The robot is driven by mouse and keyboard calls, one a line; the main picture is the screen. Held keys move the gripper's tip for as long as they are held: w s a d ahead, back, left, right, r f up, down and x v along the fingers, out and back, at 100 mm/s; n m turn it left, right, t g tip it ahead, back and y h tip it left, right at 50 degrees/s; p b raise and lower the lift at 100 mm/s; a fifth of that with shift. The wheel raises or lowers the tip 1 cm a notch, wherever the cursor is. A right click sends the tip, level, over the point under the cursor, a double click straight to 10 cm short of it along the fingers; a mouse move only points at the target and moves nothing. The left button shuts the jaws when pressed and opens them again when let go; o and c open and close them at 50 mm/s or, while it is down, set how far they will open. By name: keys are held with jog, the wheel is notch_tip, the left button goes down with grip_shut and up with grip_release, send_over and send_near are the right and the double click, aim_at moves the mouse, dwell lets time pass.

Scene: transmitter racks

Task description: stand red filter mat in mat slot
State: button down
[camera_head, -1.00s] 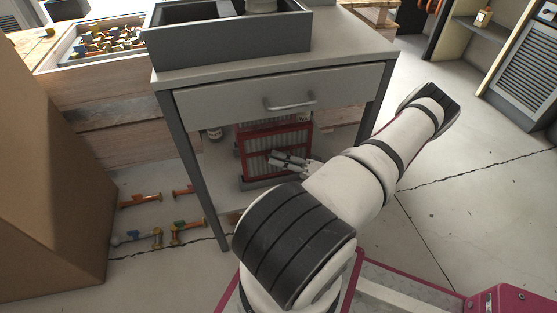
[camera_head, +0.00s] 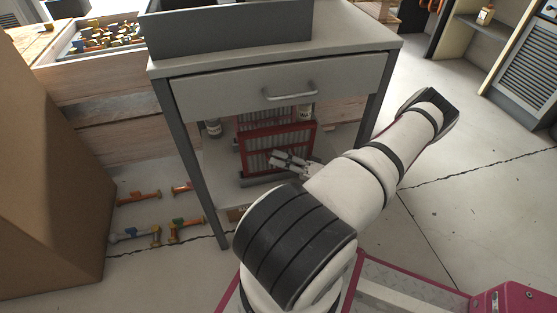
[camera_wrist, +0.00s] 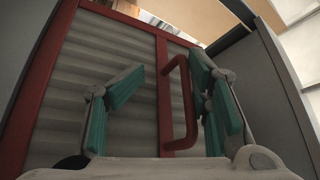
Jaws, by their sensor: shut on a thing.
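The red filter mat (camera_head: 279,151) has a red frame and pale ribbed panels. It is under the table, above the lower shelf, and looks upright. My gripper (camera_head: 291,162) is at its front. In the wrist view, the mat (camera_wrist: 110,65) fills much of the picture, and my gripper's teal-padded fingers (camera_wrist: 170,75) are on either side of its red upright handle (camera_wrist: 188,105). A dark grey base (camera_head: 262,180), perhaps the mat slot, shows under the mat. I cannot tell whether the mat's lower edge is in it.
Another red-framed panel (camera_head: 262,117) shows behind the mat. The grey table (camera_head: 225,95) has a drawer above and legs at both sides. Small jars (camera_head: 213,129) stand on the shelf. A cardboard box (camera_head: 50,180) is at left. The floor at right is open.

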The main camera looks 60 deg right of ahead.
jog(key=c, duration=0.9)
grip_release()
jog(key=shift+d+f+h, duration=0.2)
jog(key=shift+f+h, duration=0.1)
jog(key=shift+f, duration=0.6)
jog(key=shift+o, duration=1)
jog(key=shift+r, duration=0.2)
jog(key=v, duration=1.2)
jog(key=shift+d+r, duration=0.1)
